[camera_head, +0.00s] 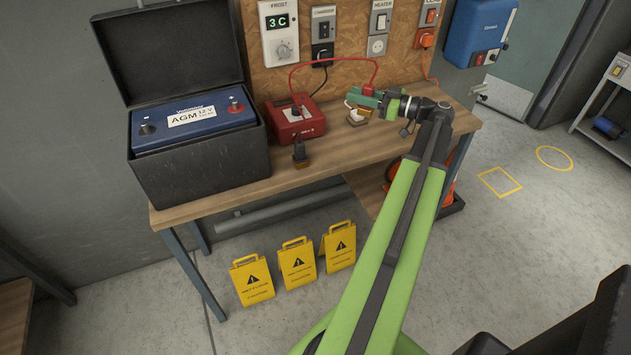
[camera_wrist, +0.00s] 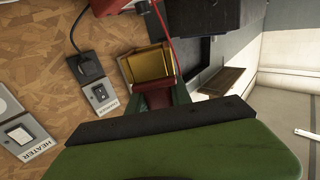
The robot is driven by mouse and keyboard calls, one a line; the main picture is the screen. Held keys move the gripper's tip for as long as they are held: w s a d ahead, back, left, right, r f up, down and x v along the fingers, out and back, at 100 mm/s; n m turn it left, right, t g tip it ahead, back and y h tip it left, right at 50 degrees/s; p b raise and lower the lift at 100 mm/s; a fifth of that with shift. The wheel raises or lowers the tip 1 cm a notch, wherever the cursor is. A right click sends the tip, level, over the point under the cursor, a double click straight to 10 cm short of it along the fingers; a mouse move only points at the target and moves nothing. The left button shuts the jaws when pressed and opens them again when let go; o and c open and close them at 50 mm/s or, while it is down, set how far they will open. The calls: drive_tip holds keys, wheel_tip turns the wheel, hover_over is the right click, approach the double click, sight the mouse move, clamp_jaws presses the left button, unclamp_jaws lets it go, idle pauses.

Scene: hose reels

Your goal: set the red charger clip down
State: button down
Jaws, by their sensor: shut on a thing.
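My gripper (camera_head: 362,98) is above the right part of the wooden bench (camera_head: 415,132). It is shut on the red charger clip (camera_head: 368,89), whose red body also shows between the fingers in the wrist view (camera_wrist: 154,97). A brass-coloured part (camera_wrist: 149,65) lies just beyond the red body there. A red cable (camera_head: 335,60) arcs from the red charger (camera_head: 293,118) to the clip. In the head view my fingers hide part of the clip, and I cannot tell whether it touches anything below. A black clip (camera_head: 300,150) stands on the bench before the charger.
An open black box (camera_head: 200,170) with a blue AGM battery (camera_head: 188,125) stands at the left of the bench. A small white item (camera_head: 356,117) is just below my gripper. A wall board (camera_head: 345,20) with switches and sockets rises behind. Bare bench top lies between the black clip and my gripper.

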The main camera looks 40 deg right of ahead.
wheel_tip(320, 180, down, 6)
drive_tip(key=d+r+b, duration=0.1)
drive_tip(key=b, duration=0.2)
drive_tip(key=shift+y, duration=0.3)
drive_tip(key=w+a+f+b, duration=0.2)
drive_tip(key=a, duration=0.1)
drive_tip(key=w+a+f+b, duration=0.2)
drive_tip(key=a, duration=0.1)
drive_tip(key=w+a+f+b, duration=0.2)
drive_tip(key=a+f, duration=0.1)
drive_tip(key=shift+w+a+f+b, duration=0.15)
drive_tip(key=shift+w+b, duration=0.1)
drive_tip(key=shift+b, duration=0.15)
drive_tip(key=shift+w+a, duration=0.25)
wheel_tip(320, 180, down, 4)
drive_tip(key=b, duration=0.4)
drive_tip(key=shift+f, duration=0.15)
drive_tip(key=shift+r, duration=0.2)
drive_tip(key=shift+f, duration=0.15)
drive_tip(key=c, duration=1.6)
unclamp_jaws()
drive_tip(key=shift+f, duration=0.1)
drive_tip(key=o, duration=0.4)
drive_tip(key=shift+o, duration=0.2)
